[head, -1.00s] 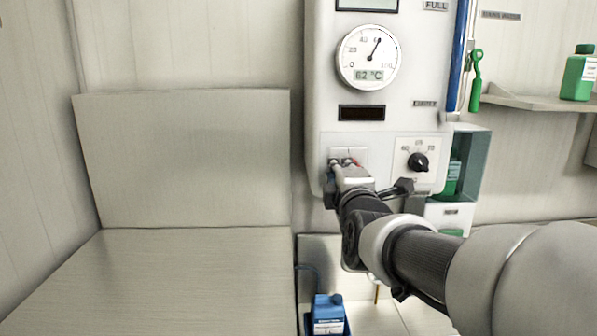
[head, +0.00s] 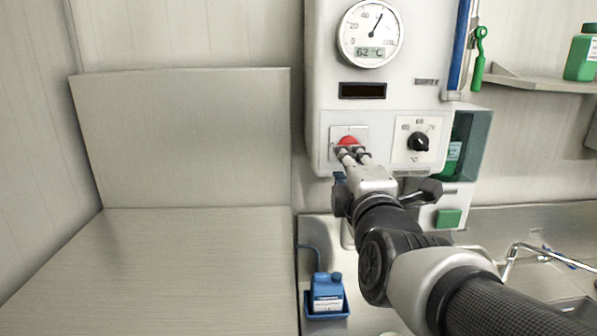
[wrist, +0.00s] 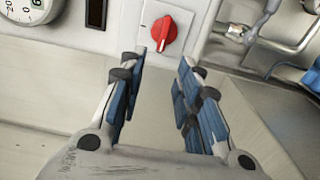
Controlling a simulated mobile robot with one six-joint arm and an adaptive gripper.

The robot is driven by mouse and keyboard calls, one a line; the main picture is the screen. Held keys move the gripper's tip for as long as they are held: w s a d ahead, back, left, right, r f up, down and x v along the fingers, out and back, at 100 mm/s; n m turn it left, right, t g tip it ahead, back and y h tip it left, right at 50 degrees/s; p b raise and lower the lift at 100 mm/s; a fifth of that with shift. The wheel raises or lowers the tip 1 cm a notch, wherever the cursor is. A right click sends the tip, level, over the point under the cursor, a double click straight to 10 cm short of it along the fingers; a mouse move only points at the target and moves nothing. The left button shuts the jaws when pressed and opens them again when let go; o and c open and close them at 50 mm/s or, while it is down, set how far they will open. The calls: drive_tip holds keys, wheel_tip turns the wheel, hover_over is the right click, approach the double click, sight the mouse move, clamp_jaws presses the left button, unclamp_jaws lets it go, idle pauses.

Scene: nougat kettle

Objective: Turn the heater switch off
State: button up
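The heater switch is a red rotary knob (head: 348,142) on a white plate low on the wall unit. The wrist view shows the red knob (wrist: 164,32) with a raised grip bar running steeply across it; I cannot tell on from off. My gripper (head: 352,153) is just in front of and below the knob, overlapping its lower part in the head view. In the wrist view, my gripper (wrist: 161,66) is open and empty, its blue-padded fingers apart. The knob lies beyond the fingertips, roughly in line with the gap, with no contact seen.
A black dial (head: 418,142) sits right of the switch. Above are a dark display window (head: 362,91) and a round gauge (head: 371,34) reading 62 °C. A blue bottle (head: 327,289) stands below. The counter at left (head: 170,270) is clear.

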drive_tip(key=s, duration=0.3)
drive_tip(key=s+d+f+m+g+b, duration=0.1)
drive_tip(key=s+f+m+g+b, duration=0.3)
drive_tip(key=s+f+m, duration=0.5)
drive_tip(key=s+d+f+m+g+b, duration=0.1)
drive_tip(key=s+f+m+g+b, duration=0.2)
drive_tip(key=s+f+m+g, duration=0.6)
drive_tip(key=s+f, duration=0.3)
drive_tip(key=f, duration=0.3)
drive_tip(key=s+f, duration=0.3)
drive_tip(key=f, duration=0.4)
drive_tip(key=shift+s+d+b, duration=0.25)
drive_tip(key=shift+b, duration=0.1)
